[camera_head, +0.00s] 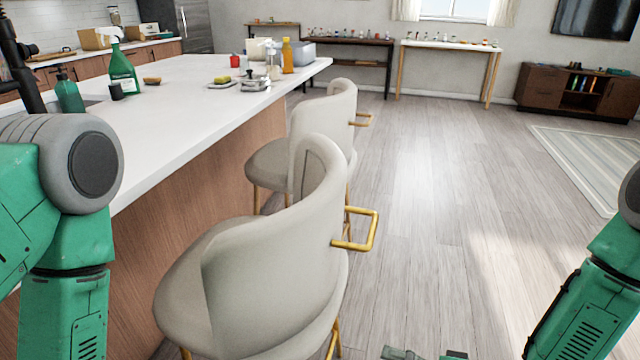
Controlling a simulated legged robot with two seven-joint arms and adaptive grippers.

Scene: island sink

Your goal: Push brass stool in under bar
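The near stool (283,262) has a cream curved back, a brass handle (357,232) on the back and brass legs. It stands beside the white-topped bar (215,105), its seat close to the wooden side panel and its back out in the aisle. A second matching stool (322,125) stands farther along the bar, partly hidden by the near one. My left arm comes in at the left edge; its gripper is out of view. My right arm comes in at the right edge. Dark and green parts show at the bottom edge, but the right gripper's fingers are not clear.
The wood floor (440,190) right of the stools is clear. A green bottle (123,70), an orange bottle (287,56) and small items stand on the bar top. A rug (590,155) and a low cabinet (575,92) are at the far right. Side tables line the back wall.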

